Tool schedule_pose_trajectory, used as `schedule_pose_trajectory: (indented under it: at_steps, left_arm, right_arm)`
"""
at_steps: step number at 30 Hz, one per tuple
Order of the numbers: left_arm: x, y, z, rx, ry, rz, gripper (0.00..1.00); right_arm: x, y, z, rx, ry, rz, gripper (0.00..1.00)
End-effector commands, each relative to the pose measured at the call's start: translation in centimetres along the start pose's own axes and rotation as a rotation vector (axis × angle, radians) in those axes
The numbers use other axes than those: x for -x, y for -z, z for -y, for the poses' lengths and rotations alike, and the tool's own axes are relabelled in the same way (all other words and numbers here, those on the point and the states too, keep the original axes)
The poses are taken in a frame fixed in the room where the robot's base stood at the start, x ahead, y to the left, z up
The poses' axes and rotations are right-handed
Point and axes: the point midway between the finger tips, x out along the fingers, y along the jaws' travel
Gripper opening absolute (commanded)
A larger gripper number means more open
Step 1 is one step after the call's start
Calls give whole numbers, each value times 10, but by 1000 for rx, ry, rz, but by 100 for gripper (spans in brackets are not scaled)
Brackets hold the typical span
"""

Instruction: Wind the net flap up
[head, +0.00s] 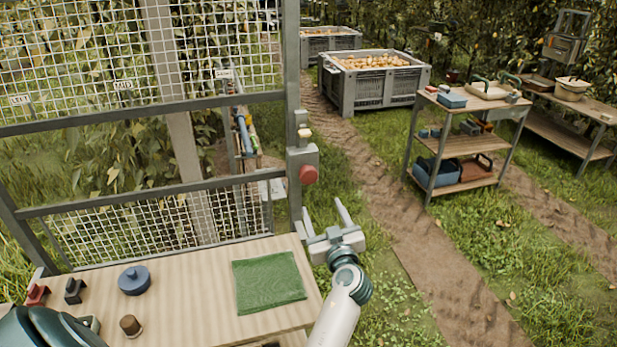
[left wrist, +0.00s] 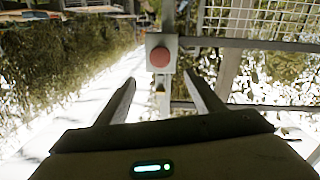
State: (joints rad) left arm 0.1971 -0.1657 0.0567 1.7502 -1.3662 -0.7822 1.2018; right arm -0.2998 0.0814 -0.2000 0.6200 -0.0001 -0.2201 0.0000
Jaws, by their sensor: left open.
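A white wire net (head: 140,50) fills the upper part of a grey metal frame on the left. A second net panel (head: 165,222) hangs in the lower part, and the band between them looks open. A grey box with a round red button (head: 308,174) sits on the frame's right post; the button also shows in the left wrist view (left wrist: 160,56). My left gripper (head: 322,206) is open and empty, below and slightly right of the button. In the left wrist view, the button appears ahead between its fingers (left wrist: 159,80). My right gripper is out of view.
A small pale knob (head: 304,132) sits above the button. Grass and a dirt path lie right; a shelf cart (head: 466,142) and crates (head: 376,90) stand beyond.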

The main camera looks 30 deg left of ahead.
Motion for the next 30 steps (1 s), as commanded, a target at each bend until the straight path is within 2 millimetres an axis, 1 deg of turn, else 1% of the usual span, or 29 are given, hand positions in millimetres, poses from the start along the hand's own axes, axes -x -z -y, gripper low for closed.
schedule_pose_trajectory:
  at_steps: [8, 14, 20, 30]
  left_arm:
    - [-2, 0, 0, -2, 0, 1, 62]
    - [-15, 1, 0, -5, 0, 0, 62]
    - [-42, 2, 0, -5, 0, 0, 62]
    - [-103, 1, 0, -5, 1, 1, 62]
  right_arm:
    - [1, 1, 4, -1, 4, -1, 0]
    - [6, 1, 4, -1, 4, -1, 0]
    - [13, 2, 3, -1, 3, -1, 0]
    - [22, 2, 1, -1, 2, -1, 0]
